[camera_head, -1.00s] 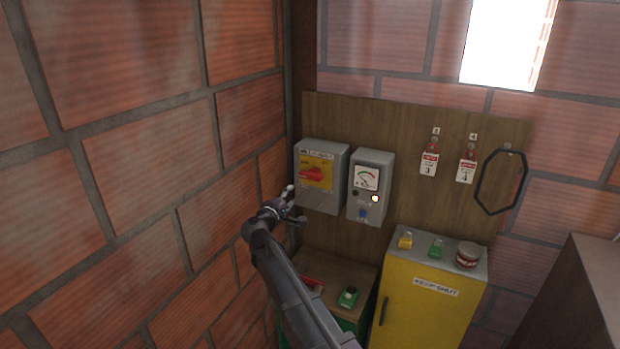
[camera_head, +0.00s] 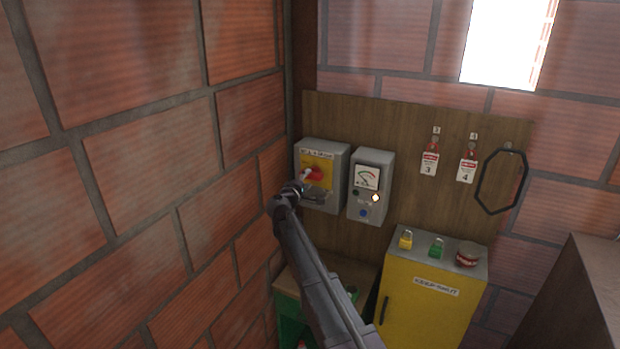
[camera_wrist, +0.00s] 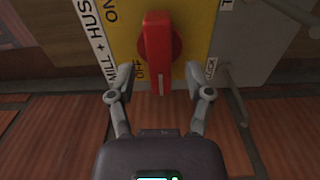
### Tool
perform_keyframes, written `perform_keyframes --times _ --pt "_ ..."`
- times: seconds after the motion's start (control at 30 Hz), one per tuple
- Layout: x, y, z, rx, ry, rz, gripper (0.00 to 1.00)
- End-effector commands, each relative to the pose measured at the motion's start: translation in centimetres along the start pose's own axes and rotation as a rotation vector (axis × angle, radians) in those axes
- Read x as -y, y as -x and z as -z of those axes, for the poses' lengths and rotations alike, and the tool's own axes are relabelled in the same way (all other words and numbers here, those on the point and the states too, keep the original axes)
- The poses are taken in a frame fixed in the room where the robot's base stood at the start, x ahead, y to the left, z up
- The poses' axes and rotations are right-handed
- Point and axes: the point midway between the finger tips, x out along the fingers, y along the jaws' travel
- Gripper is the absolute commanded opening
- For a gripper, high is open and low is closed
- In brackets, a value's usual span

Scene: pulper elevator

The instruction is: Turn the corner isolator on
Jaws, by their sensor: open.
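The corner isolator (camera_head: 337,194) is a grey box on the wooden board by the wall corner, with a yellow plate and a red handle (camera_head: 317,174). In the wrist view the red handle (camera_wrist: 158,45) runs vertically, its white-marked end downward beside the word OFF; ON is printed at upper left and LOCK at right. My gripper (camera_head: 308,184) is in front of the isolator's left part. It is open; in the wrist view its fingers (camera_wrist: 158,78) show on either side of the handle's marked end, with gaps. The arm hides part of the box front.
A grey meter box (camera_head: 370,205) with a dial, a lit lamp and a blue button is close at right. Red-white tags (camera_head: 429,163) and a black loop (camera_head: 501,181) hang farther right. A yellow cabinet (camera_head: 425,290) with padlocks and a tin on top stands below. The brick wall (camera_head: 190,190) is close at left.

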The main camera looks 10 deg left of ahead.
Motion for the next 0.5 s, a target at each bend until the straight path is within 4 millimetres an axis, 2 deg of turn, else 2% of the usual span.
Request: perform_keyframes --times 0.2,0.5 --pt "0.0 -1.9 0.0 0.001 0.0 0.0 0.66" --pt "0.0 -2.2 0.0 0.0 0.0 0.0 0.66"
